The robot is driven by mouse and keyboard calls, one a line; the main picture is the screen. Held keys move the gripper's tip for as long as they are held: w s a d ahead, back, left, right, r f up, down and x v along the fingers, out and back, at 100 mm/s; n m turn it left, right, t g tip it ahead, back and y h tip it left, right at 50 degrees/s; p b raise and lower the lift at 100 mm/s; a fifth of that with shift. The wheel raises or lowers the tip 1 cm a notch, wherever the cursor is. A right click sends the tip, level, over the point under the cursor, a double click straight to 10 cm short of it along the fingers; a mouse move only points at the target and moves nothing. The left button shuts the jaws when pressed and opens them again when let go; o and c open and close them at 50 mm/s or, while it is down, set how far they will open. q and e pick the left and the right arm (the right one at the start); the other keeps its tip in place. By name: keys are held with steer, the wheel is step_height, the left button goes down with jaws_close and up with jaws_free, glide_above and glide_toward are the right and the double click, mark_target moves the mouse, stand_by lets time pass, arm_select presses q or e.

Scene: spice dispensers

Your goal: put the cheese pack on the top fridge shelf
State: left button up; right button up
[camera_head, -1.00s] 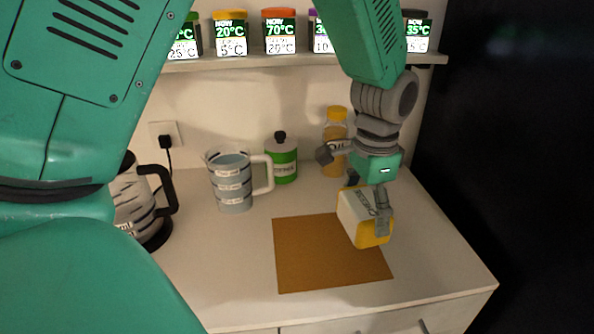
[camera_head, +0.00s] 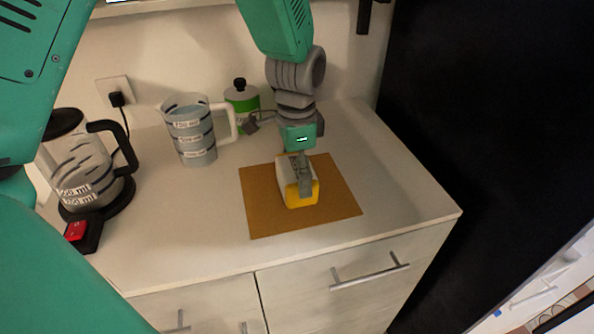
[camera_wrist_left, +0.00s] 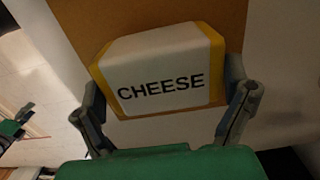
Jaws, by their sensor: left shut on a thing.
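The cheese pack (camera_head: 300,183), white with yellow ends, is over the brown mat on the counter. I cannot tell for sure whether it touches the mat. My left gripper (camera_head: 299,176) is shut on it from above, one finger across its near face. In the left wrist view the pack (camera_wrist_left: 163,72) sits between both fingers, its CHEESE label facing the camera and the mat (camera_wrist_left: 150,15) behind it. The top fridge shelf is not visible. My right gripper is not in view.
A measuring jug (camera_head: 190,132) and a green-and-white canister (camera_head: 241,100) stand behind the mat (camera_head: 262,215). A kettle (camera_head: 85,165) stands at left. A tall black surface (camera_head: 470,120) rises right of the counter. The counter's right front is clear.

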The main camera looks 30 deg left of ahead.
arm_select(q)
steer(key=o, duration=1)
steer(key=shift+f, duration=0.15)
